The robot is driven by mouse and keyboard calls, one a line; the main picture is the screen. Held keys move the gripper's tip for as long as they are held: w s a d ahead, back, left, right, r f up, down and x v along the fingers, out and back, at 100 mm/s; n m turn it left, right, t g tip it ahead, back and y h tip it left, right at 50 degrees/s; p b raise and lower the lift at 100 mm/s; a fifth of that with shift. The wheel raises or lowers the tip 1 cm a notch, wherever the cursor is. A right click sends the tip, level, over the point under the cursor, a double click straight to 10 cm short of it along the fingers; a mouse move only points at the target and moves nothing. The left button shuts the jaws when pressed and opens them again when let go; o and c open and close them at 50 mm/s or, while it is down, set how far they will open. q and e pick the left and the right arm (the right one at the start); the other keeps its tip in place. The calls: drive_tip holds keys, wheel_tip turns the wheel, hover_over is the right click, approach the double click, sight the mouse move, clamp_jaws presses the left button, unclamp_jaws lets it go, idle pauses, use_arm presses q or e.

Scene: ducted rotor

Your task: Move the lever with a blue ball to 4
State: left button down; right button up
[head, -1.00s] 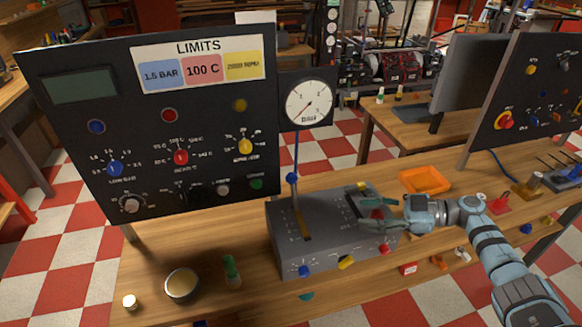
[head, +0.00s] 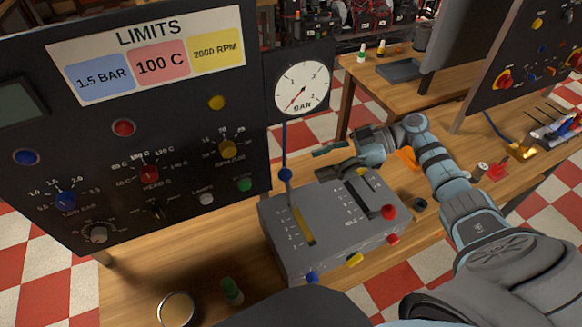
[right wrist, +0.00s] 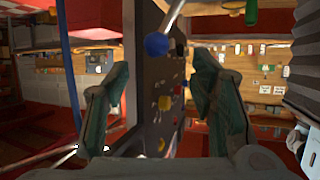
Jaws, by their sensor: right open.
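The lever with a blue ball (head: 285,174) stands up from the left slot of the grey control box (head: 330,245), by the far end of that slot. Numbers run along the slot, too small to read surely. My right gripper (head: 326,160) is open and empty, above the back of the box, to the right of the blue ball and apart from it. In the right wrist view the blue ball (right wrist: 156,45) shows between the two open fingers (right wrist: 161,66), seemingly beyond them. My left gripper is not in view.
A second lever with a red ball (head: 388,212) sits in the box's right slot. The black LIMITS panel (head: 130,130) stands to the left, and a pressure gauge (head: 302,87) behind the lever. An orange tray (head: 406,159) lies partly behind my right arm.

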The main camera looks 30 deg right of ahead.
sight(291, 173)
drive_tip(key=x, duration=0.8)
drive_tip(key=shift+w+a+f, duration=0.1)
drive_tip(key=shift+w, duration=0.4)
drive_tip(key=shift+w+a+f, duration=0.1)
drive_tip(key=shift+a+f, duration=0.05)
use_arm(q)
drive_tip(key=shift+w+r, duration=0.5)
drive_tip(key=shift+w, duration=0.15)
use_arm(e)
drive_tip(key=shift+s, duration=0.2)
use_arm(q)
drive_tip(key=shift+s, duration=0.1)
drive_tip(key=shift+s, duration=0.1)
use_arm(e)
clamp_jaws()
